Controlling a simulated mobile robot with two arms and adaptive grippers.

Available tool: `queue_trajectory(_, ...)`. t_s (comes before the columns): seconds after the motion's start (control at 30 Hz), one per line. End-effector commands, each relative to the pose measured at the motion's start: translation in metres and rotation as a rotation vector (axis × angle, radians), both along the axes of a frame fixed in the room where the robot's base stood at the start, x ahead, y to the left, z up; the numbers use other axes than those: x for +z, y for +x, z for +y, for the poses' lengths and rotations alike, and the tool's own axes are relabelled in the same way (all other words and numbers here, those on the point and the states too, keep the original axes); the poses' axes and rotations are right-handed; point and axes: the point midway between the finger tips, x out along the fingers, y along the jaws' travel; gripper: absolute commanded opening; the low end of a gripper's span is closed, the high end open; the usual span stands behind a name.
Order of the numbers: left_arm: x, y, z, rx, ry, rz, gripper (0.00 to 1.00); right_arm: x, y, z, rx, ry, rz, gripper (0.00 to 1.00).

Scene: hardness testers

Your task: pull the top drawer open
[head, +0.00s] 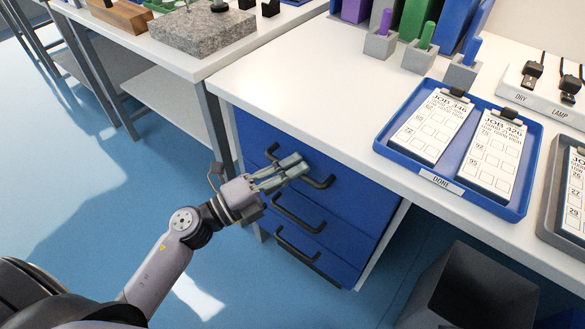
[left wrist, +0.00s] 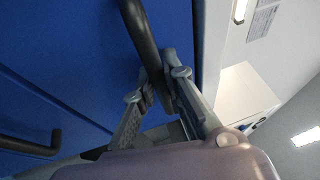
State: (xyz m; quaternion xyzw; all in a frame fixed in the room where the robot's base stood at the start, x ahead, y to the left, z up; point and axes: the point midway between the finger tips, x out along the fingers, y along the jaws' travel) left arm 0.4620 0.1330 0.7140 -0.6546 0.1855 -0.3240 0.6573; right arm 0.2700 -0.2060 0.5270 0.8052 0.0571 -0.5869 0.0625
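The blue drawer unit (head: 350,241) under the white bench has three drawers with black bar handles. The top drawer (head: 255,133) looks flush with the fronts below it. My left gripper (head: 297,166) is at the top drawer's handle (head: 321,183) and partly hides it. In the left wrist view the handle (left wrist: 142,35) runs between the two fingers (left wrist: 163,80). They close in on the bar from both sides and appear to touch it. The middle handle (head: 299,216) and bottom handle (head: 296,246) are free. My right gripper is not in view.
The white bench top (head: 300,95) overhangs the drawers. A blue tray (head: 384,148) with two job cards stands on it at right. A dark bin (head: 475,290) stands on the floor to the right. The blue floor before the drawers is clear apart from my arm.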

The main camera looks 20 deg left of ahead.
Motion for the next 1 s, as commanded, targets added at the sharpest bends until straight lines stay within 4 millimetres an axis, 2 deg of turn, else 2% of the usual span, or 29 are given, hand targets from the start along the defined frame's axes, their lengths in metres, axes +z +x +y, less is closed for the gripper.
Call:
queue_trajectory(0.13,-0.0002,-0.0001,0.0001,0.0,0.0,0.0,0.0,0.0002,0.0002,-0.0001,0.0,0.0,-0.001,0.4)
queue_trajectory(1.0,-0.001,0.0023,0.0033,0.001,0.005,0.001,0.0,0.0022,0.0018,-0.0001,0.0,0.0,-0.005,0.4)
